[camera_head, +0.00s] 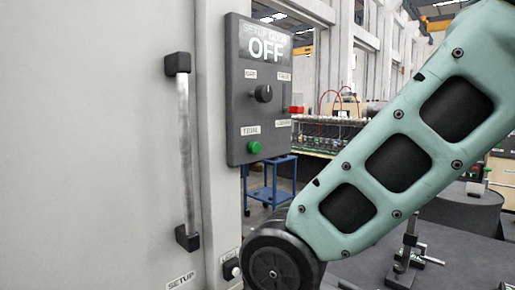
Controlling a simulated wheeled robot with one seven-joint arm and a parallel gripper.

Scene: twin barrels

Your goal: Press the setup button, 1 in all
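A dark grey control panel (240,115) hangs on the pale cabinet, and its display (267,48) reads "OFF" under a fainter line of text. Below the display are a black rotary knob (263,93) and a green button (254,148) with a small label above it. A "SETUP" label (181,280) sits at the bottom of the cabinet. A small white round part (231,270) shows right of that label, beside my arm's black joint; I cannot tell whether it is the setup button. My gripper is out of view below the frame or hidden by my arm.
A vertical bar handle (183,150) with black mounts stands out from the cabinet front (90,150). A blue cart (271,183) stands behind the panel. A dark table (470,255) with small fixtures is at the lower right, behind my arm.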

